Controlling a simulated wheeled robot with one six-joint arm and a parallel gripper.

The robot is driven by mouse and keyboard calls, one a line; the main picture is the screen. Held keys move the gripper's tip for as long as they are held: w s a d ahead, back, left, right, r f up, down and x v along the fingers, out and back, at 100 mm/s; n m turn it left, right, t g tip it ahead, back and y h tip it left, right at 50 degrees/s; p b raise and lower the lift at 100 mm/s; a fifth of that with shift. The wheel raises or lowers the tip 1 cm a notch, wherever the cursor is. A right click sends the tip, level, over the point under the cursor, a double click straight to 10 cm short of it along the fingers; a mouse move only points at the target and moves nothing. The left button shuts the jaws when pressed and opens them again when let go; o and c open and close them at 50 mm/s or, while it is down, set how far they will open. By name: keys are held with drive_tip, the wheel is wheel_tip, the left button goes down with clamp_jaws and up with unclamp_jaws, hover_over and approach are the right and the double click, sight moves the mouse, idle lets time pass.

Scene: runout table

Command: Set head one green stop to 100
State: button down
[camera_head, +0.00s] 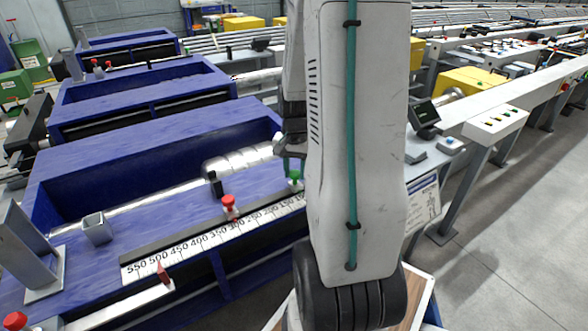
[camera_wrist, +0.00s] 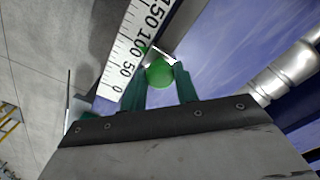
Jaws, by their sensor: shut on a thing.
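The green stop (camera_wrist: 160,72) has a round green knob and sits on head one's rail beside the white scale (camera_wrist: 126,60). In the wrist view a small green part by the knob lies at the scale's edge close to the 100 mark; the exact reading is too small to tell. My gripper (camera_wrist: 160,88) is shut on the green stop, with a green finger on each side of the knob. In the head view the green stop (camera_head: 295,176) shows under my gripper (camera_head: 290,160), and my arm hides the scale's low end.
A red pointer (camera_head: 163,273) stands near the front left. A control box (camera_head: 497,122) is at the right.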

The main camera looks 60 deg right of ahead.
sight(295, 172)
drive_tip(key=c, duration=1.1)
unclamp_jaws()
drive_tip(key=shift+r, duration=0.15)
wheel_tip(295, 172, up, 8)
drive_tip(key=shift+f, duration=0.2)
